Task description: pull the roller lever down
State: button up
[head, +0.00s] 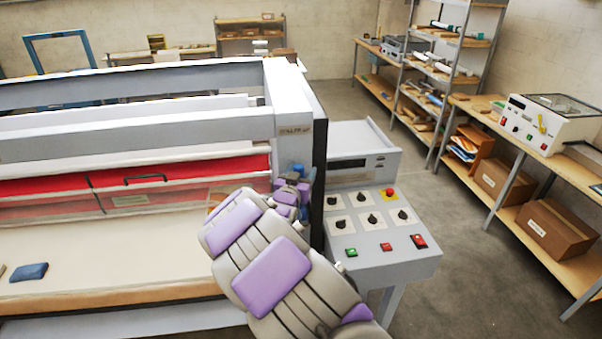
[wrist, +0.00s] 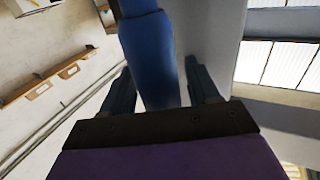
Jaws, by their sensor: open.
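The roller lever is a smooth blue handle on the right end post of the laminator (head: 130,130). In the head view only a small blue part of the lever (head: 297,169) shows above my gripper (head: 291,186). In the wrist view the blue lever (wrist: 150,50) runs down between the two dark fingers of my gripper (wrist: 160,88), one on each side. The fingers are open, with a visible gap on the left; contact on the right is hard to tell. My arm hides the lower part of the post.
A control panel (head: 376,240) with knobs and coloured buttons stands close to the right of my arm. A blue block (head: 29,272) lies on the laminator's bed at left. Shelves (head: 455,75) and a bench with boxes line the right wall; the floor between is clear.

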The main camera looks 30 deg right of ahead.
jog(key=shift+c, duration=0.2)
jog(key=shift+a, duration=0.2)
grip_shut()
